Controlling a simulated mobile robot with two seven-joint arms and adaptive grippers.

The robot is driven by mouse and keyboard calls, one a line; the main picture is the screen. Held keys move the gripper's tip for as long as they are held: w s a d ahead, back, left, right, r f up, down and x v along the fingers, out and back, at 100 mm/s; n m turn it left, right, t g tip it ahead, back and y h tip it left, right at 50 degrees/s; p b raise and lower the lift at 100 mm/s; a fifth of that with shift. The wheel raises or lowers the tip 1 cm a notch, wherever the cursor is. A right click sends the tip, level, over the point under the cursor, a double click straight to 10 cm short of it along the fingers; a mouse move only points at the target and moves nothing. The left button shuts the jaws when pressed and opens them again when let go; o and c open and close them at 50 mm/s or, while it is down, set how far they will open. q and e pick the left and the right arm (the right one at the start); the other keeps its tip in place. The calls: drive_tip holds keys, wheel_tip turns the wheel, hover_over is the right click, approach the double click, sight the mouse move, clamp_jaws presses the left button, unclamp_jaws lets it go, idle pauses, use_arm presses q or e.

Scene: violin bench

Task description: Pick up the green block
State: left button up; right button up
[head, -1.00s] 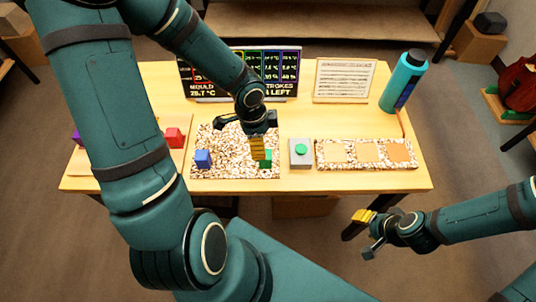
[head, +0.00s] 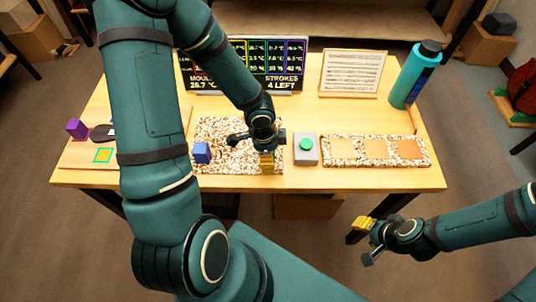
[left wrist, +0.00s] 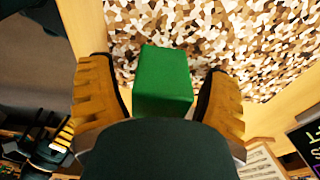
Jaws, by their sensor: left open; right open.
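The green block (left wrist: 165,78) shows in the left wrist view between the two yellow fingers of my left gripper, over the speckled mat (left wrist: 255,35). The fingers are apart, with a gap visible at the block's right side. In the head view my left gripper (head: 267,162) points down at the right part of the mat (head: 228,166) and hides the green block. My right gripper (head: 364,240) is open and empty, in front of the table and away from the block.
A blue block (head: 202,152) stands on the mat's left part. A grey box with a green button (head: 306,144) is close to the right of my left gripper, beside a speckled tray (head: 377,151). A purple block (head: 77,129) and a teal bottle (head: 415,75) stand farther off.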

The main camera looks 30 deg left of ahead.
use_arm(q)
drive_tip(key=shift+c, duration=0.3)
drive_tip(key=c, duration=1.2)
drive_tip(key=shift+o, duration=0.2)
drive_tip(key=shift+r, duration=0.15)
